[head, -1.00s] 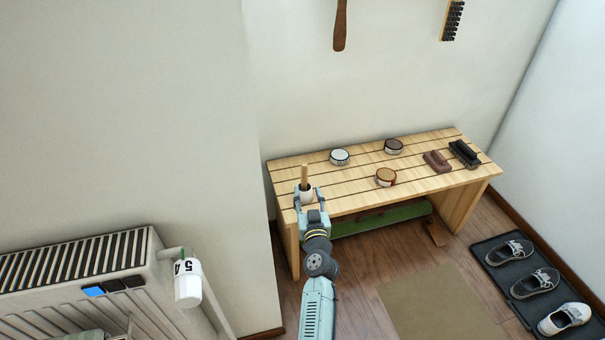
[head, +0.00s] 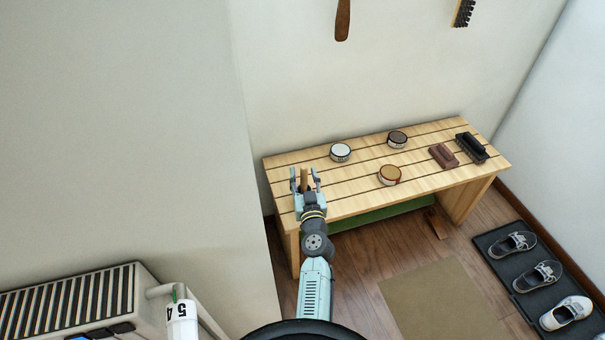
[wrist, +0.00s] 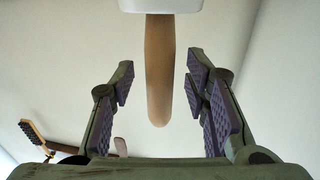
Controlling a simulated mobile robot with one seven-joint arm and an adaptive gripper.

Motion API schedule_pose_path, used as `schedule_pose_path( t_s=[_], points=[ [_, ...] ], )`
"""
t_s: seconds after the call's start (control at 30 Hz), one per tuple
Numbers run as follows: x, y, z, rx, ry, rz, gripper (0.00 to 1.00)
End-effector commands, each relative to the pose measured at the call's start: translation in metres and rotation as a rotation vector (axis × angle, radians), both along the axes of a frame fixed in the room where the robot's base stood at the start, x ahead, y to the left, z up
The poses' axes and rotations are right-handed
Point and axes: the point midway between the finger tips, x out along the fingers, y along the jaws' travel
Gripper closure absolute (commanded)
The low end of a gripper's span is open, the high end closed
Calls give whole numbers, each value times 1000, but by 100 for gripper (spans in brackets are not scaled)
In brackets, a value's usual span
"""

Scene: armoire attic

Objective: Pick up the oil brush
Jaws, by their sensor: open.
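The oil brush shows as a plain wooden handle (head: 304,179) standing upright at the left end of the slatted bench. In the wrist view the handle (wrist: 159,70) runs from a white cup (wrist: 160,5) at the top edge; its bristle end is hidden. My gripper (head: 306,176) is open, with its fingers either side of the handle. In the wrist view my gripper (wrist: 160,85) shows clear gaps on both sides of the handle, touching neither. In the head view the cup is hidden behind my gripper.
The wall is behind. A radiator (head: 75,300) stands at lower left.

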Motion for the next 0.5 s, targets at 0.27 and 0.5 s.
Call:
schedule_pose_path(
  t_s=[0.27,0.5],
  points=[
    [0,0,0,0,0,0,59],
    [0,0,0,0,0,0,75]
  ],
)
